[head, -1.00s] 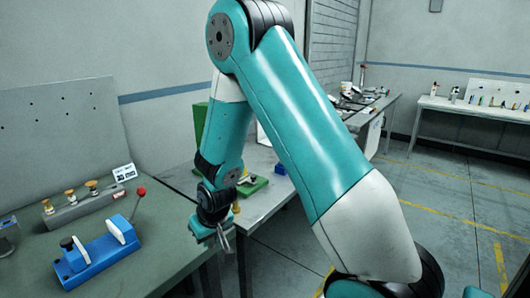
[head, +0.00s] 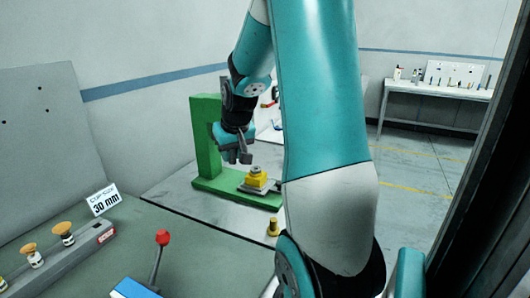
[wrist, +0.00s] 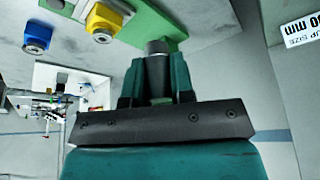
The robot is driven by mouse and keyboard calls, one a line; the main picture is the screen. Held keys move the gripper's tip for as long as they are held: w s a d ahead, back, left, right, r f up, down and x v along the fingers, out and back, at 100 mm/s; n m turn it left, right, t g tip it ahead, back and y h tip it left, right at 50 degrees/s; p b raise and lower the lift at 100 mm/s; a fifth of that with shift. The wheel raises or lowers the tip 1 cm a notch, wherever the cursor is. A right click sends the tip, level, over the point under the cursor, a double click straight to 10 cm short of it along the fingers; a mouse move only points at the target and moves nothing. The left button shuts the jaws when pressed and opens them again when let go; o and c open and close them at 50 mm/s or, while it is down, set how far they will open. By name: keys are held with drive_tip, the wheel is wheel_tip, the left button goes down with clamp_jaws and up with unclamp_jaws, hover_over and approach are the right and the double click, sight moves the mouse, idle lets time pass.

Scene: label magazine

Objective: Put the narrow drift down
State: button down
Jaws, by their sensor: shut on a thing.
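My gripper (head: 238,157) hangs in front of the green press (head: 205,140), above its base and a little left of the yellow block. In the wrist view my gripper (wrist: 154,82) is shut on the narrow drift (wrist: 157,62), seen as a short grey cylinder between the green fingers. Its lower end is hard to make out in the head view. The yellow block (head: 255,184) sits on a grey plate on the press base, with a round top. I cannot tell whether the drift touches anything.
A grey rack (head: 60,262) with several wooden-topped tools stands at left, behind it a 30 mm card (head: 103,199). A red-knobbed lever (head: 162,238) rises from a blue fixture (head: 133,289). A small brass piece (head: 273,228) stands in front of the press.

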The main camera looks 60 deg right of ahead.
sight(234, 216)
drive_tip(key=shift+w+d+f, duration=0.1)
drive_tip(key=shift+f, duration=0.3)
wheel_tip(234, 216, down, 19)
drive_tip(key=shift+f, duration=0.1)
drive_tip(key=c, duration=1)
unclamp_jaws()
drive_tip(key=shift+r, duration=0.5)
drive_tip(key=v, duration=1.1)
drive_tip(key=shift+s, duration=0.25)
